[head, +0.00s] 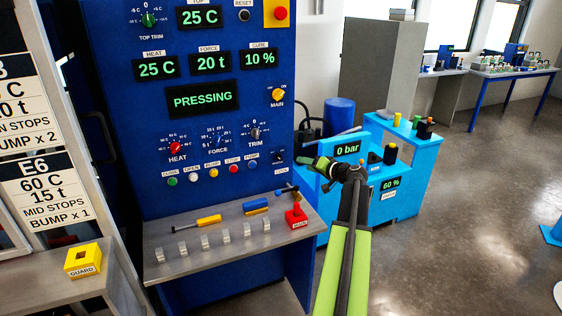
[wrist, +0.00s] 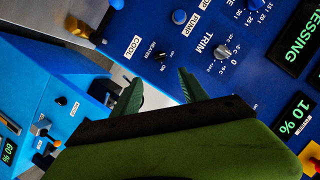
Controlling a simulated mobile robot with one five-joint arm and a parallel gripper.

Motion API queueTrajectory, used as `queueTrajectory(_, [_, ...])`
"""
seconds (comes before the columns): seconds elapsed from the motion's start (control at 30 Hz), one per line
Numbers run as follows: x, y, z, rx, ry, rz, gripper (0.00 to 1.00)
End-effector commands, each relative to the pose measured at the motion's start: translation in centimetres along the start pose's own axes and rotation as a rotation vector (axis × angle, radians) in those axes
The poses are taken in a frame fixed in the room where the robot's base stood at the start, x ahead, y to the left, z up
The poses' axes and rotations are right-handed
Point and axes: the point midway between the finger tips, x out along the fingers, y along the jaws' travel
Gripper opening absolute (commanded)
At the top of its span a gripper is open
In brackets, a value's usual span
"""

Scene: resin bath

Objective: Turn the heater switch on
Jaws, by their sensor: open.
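The heater switch (wrist: 158,57) is a small dark toggle on the blue press panel, between small HEATER and ON markings and beside a white COOL label in the wrist view. In the head view the switch (head: 279,156) sits low on the panel's right side, above the COOL label. My gripper (head: 314,166) is to the right of the switch in the head view, with its green fingers apart and empty. In the wrist view the gripper (wrist: 160,86) shows two spread green fingertips just below the switch. They look apart from it; the exact gap cannot be told.
The TRIM knob (wrist: 222,51) and a blue PUMP button (wrist: 180,17) are close to the switch. A metal shelf (head: 200,262) with tools and a red block (head: 296,215) juts out below the panel. A light-blue unit (head: 405,190) stands to the right.

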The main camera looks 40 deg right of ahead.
Motion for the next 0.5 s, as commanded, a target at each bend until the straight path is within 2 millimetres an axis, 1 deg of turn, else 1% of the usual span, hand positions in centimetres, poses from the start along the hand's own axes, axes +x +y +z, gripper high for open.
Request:
queueTrajectory(0.03, [1.2,0.3,0.1,0.000,-0.001,-0.001,0.51])
queueTrajectory(0.2, [5.5,0.3,0.2,-0.002,-0.004,-0.002,0.51])
queueTrajectory(0.5, [12.9,0.2,0.2,-0.001,-0.005,-0.002,0.51])
